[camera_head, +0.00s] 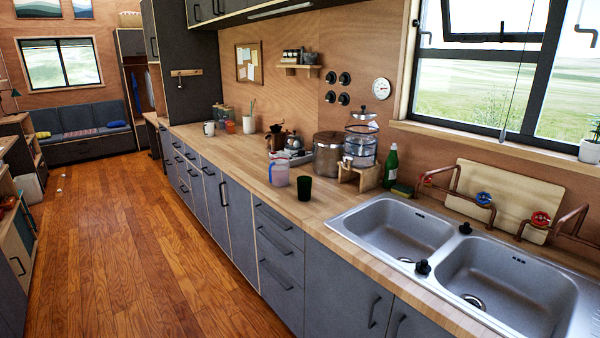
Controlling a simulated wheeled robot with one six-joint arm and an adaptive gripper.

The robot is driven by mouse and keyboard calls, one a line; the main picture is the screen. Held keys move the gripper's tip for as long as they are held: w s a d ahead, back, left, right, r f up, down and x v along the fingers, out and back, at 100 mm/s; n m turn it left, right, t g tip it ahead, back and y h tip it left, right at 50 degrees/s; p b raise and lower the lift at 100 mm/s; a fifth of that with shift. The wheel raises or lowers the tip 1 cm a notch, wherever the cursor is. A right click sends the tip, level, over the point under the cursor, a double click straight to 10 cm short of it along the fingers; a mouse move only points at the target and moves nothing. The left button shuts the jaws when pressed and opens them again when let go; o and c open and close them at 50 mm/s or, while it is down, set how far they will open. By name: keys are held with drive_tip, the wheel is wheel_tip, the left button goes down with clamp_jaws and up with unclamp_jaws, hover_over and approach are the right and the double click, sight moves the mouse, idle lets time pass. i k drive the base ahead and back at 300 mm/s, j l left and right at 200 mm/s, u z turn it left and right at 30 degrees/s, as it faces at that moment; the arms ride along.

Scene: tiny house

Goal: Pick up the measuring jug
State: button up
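The measuring jug (279,174) appears to be the pale, see-through vessel with a pinkish tint and a handle on its left side. It stands upright near the front edge of the wooden counter (316,208), left of the sink. A dark green cup (304,190) stands just to its right and nearer to me. My gripper is not in view.
Behind the jug are a coffee grinder (276,138), a large metal pot (327,155) and a glass dispenser (360,148) on a wooden stand. A green bottle (390,166) stands near the double sink (405,229). The wooden floor (130,250) along the cabinets is clear.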

sight(279, 166)
drive_tip(key=i+j+z, duration=0.2)
drive_tip(key=j+z, duration=0.15)
drive_tip(key=i+j+z, duration=0.15)
drive_tip(key=j+z, duration=0.2)
drive_tip(key=i+j, duration=0.15)
drive_tip(key=j, duration=0.3)
drive_tip(key=i+j+z, duration=0.15)
drive_tip(key=j, duration=0.3)
drive_tip(key=i+j, duration=0.1)
drive_tip(key=j, duration=0.4)
drive_tip(key=i+j+z, duration=0.1)
drive_tip(key=j, duration=0.35)
drive_tip(key=i+j, duration=0.15)
drive_tip(key=j, duration=0.35)
drive_tip(key=z, duration=0.05)
